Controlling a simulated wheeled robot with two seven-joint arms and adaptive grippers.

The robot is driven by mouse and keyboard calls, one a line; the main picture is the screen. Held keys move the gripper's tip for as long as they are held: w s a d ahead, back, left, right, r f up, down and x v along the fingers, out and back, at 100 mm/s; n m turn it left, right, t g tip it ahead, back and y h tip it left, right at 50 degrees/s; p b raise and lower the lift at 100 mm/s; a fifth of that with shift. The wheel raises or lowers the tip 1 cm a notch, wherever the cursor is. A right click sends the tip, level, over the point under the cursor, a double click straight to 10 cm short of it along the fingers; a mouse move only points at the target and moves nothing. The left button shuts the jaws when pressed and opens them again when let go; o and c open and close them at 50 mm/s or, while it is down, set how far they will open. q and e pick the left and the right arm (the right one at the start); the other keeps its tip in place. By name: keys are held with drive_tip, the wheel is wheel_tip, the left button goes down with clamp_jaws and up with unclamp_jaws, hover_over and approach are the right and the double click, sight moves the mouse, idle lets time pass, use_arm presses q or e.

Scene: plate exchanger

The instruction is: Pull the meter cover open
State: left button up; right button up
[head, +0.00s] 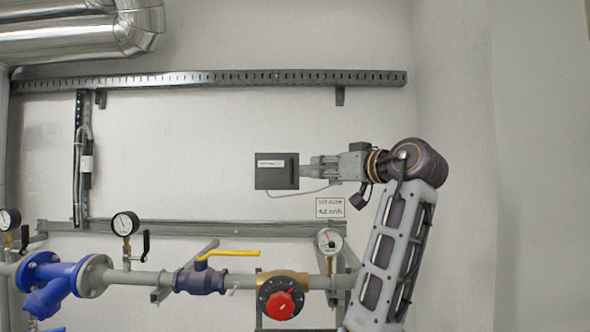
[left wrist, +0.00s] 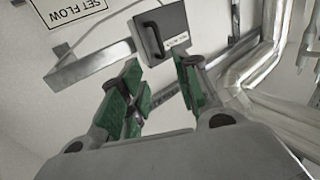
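The meter cover (head: 272,180) is the dark front of a small box on the wall, with a pale label. It looks closed. In the left wrist view the cover (left wrist: 176,20) shows at the top, with a black handle (left wrist: 153,40) on it. My left gripper (head: 308,169) is at the right side of the box in the head view. In the left wrist view its green-padded fingers (left wrist: 158,67) are apart with nothing between them. The handle appears beyond the fingertips; contact is not visible. My right gripper is not in view.
A slotted rail (head: 230,78) crosses above. Below are pipework, gauges (head: 125,223), a yellow-handled valve (head: 230,253) and a red knob (head: 280,305). The wall left of the box is clear.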

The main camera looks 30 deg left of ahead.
use_arm(q)
drive_tip(key=a, duration=0.1)
drive_tip(key=p, duration=0.4)
approach(277, 171)
drive_tip(key=w+a, duration=0.2)
drive_tip(key=w, duration=0.1)
drive_tip(key=shift+w+a+r, duration=0.2)
drive_tip(key=shift+r, duration=0.25)
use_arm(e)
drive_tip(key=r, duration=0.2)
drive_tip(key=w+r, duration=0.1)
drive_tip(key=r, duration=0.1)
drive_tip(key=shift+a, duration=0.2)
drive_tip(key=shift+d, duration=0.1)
use_arm(q)
drive_tip(key=shift+c, duration=0.7)
clamp_jaws()
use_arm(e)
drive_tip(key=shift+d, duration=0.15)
